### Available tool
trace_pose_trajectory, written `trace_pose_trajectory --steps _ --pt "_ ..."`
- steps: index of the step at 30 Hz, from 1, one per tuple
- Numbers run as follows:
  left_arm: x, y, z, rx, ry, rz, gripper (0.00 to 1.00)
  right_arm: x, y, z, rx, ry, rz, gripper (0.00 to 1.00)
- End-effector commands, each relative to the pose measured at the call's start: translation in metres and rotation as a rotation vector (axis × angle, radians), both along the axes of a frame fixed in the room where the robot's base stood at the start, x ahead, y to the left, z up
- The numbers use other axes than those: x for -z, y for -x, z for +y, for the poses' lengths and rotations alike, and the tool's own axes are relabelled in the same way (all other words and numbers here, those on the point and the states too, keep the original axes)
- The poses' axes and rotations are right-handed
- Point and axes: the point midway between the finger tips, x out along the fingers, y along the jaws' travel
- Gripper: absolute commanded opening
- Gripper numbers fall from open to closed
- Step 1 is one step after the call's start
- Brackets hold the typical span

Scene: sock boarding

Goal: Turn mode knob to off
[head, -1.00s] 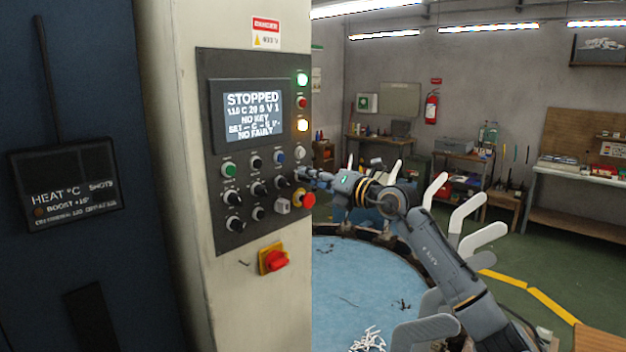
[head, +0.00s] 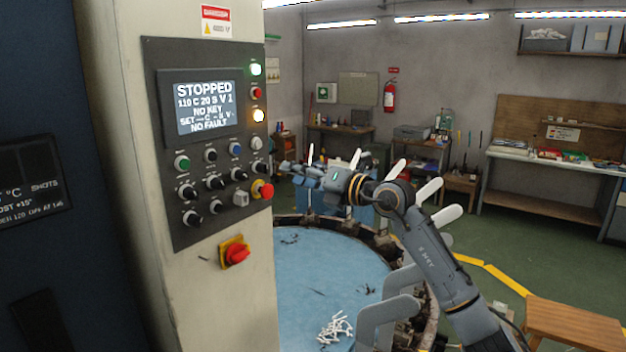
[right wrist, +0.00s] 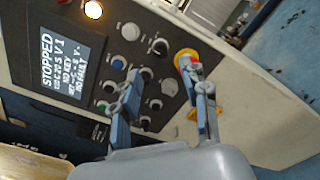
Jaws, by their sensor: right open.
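The control panel (head: 163,140) is on the cream post at left. It carries several black knobs, among them one at lower left (head: 188,192), one beside it (head: 214,182) and one lower (head: 192,218). The labels are too small to read, so I cannot tell which is the mode knob. The display (head: 206,107) reads STOPPED, NO KEY and NO FAULT. My right gripper (head: 284,167) is open and empty, right of the panel's edge. In the right wrist view its spread fingers (right wrist: 163,74) overlap the panel and hide some controls. My left gripper is not in view.
A red emergency stop (head: 264,190) sticks out at the panel's right edge, near my right gripper. A red-yellow switch (head: 235,253) is below the panel. A round blue table (head: 320,280) with upright pale sock forms (head: 388,310) stands to the right.

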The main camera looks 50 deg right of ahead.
Motion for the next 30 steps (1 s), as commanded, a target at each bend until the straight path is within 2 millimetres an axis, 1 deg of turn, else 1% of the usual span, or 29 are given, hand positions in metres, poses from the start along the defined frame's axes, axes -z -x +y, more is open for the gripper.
trace_pose_trajectory --steps 3,6,9,14,30 --pt "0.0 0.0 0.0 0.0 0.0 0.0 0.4 0.001 0.018 -0.002 0.001 0.0 0.0 0.45" --pt "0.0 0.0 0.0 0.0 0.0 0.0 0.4 0.0 0.029 -0.003 0.001 -0.002 -0.001 0.45" --pt "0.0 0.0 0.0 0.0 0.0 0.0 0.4 0.0 0.037 -0.004 0.001 0.0 0.0 0.45" --pt "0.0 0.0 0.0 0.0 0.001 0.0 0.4 0.0 0.041 -0.004 0.001 0.001 0.0 0.45" --pt "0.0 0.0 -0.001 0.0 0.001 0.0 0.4 0.0 0.04 -0.004 0.001 0.001 0.0 0.45"
